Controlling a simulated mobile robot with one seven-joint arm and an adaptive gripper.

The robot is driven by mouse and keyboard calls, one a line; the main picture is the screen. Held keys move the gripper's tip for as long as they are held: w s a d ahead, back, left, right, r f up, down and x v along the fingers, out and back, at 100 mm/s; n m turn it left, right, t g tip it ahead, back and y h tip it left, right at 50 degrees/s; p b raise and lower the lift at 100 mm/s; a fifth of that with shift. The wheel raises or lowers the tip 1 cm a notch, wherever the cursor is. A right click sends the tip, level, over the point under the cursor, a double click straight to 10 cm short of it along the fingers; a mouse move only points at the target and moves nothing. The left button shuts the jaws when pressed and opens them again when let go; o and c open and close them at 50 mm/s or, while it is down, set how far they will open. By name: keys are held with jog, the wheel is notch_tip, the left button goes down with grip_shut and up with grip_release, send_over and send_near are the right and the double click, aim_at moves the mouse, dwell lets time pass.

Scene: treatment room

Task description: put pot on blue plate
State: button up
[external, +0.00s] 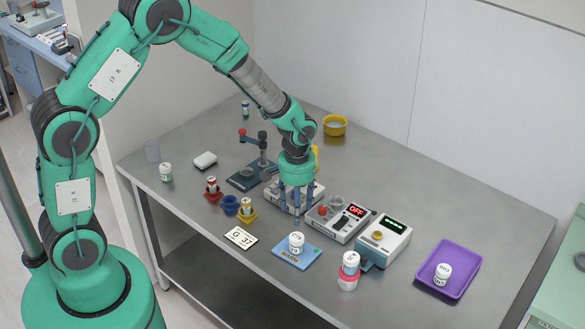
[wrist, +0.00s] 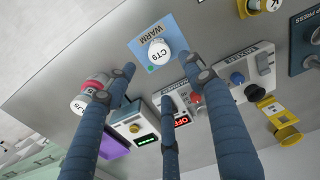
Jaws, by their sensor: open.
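The blue plate (external: 312,251), marked WARM, lies flat near the front of the steel table. A white lidded pot (external: 296,243) stands upright on it. In the wrist view the pot (wrist: 159,52) shows the label CT9 and sits on the blue plate (wrist: 173,25). My gripper (external: 297,213) is open, with its fingers pointing down above the white devices behind the plate. In the wrist view its fingers (wrist: 160,80) are spread and hold nothing. They are apart from the pot.
A similar pot stands on the purple tray (external: 461,254), and another (external: 349,263) on a pink base. The OFF device (external: 342,222) and a green-display device (external: 385,240) stand right of my gripper. A G 37 card (external: 241,238) lies left of the plate.

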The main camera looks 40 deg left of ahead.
jog(key=s+a+r+t, duration=0.1)
jog(key=s+a+r, duration=0.2)
jog(key=r, duration=0.5)
jog(key=s+a+r+m+t, duration=0.1)
jog(key=s+a+r, duration=0.15)
jog(key=r, duration=0.55)
jog(key=s+a+r, duration=0.3)
jog(key=r, duration=0.5)
jog(key=s+a+r+t, duration=0.1)
jog(key=s+a+r, duration=0.2)
jog(key=s+r, duration=0.3)
jog(key=s+a+r+m+t, duration=0.1)
jog(key=s+r, duration=0.6)
jog(key=s, duration=0.7)
jog(key=shift+s+a+m+t, duration=0.35)
jog(key=shift+a+t, duration=0.35)
jog(key=shift+a, duration=0.55)
jog(key=shift+f, duration=0.15)
notch_tip(320, 180, down, 8)
jog(key=b, duration=0.7)
jog(key=shift+r+b, duration=0.2)
jog(key=shift+b, duration=0.2)
